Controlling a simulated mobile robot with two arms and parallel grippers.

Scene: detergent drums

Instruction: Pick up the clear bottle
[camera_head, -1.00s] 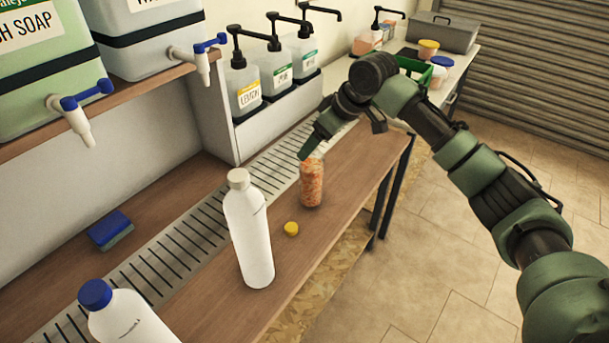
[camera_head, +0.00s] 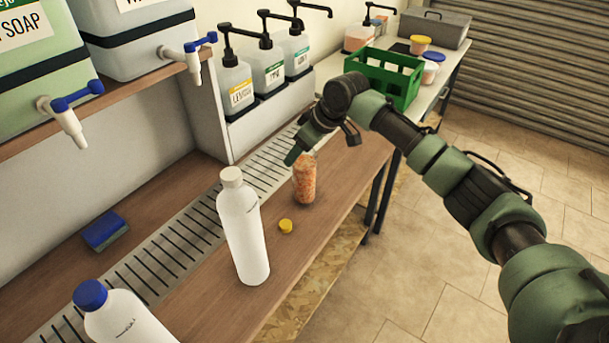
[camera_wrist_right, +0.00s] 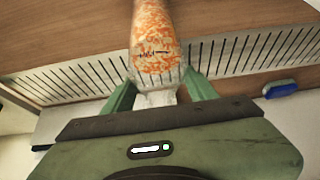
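The clear bottle (camera_head: 304,180) stands upright on the wooden counter, with orange speckled contents. It also shows in the right wrist view (camera_wrist_right: 154,45), its upper end toward my palm. My right gripper (camera_head: 293,157) is at the top of the bottle. In the right wrist view its two fingers (camera_wrist_right: 160,82) stand on either side of the bottle's upper end and look open; any contact is hard to tell. My left gripper is not in view.
A yellow cap (camera_head: 286,226) lies near the bottle. A white bottle (camera_head: 244,230) and a blue-capped bottle (camera_head: 120,315) stand nearer. Pump dispensers (camera_head: 270,75), a green crate (camera_head: 385,75) and a blue sponge (camera_head: 104,231) are around. A slotted drain (camera_head: 150,270) runs along the counter.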

